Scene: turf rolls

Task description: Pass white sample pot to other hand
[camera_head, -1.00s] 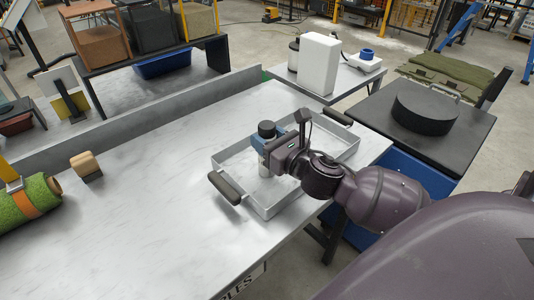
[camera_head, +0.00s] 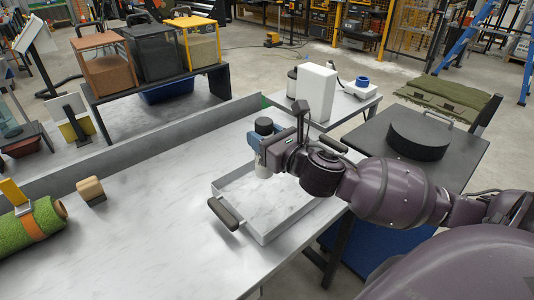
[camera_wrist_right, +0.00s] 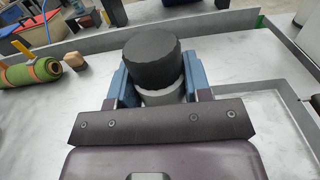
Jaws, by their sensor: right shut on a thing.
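The white sample pot (camera_head: 263,169) has a dark lid and stands upright between the blue fingers of my right gripper (camera_head: 260,150). The lower jaw contact is partly hidden by the gripper. My left gripper is not in view.
A green turf roll (camera_head: 28,226) with an orange band and a small tan block (camera_head: 90,190) lie at the left of the pale table. A raised shelf with soil boxes stands at the back left. The table between block and tray is clear.

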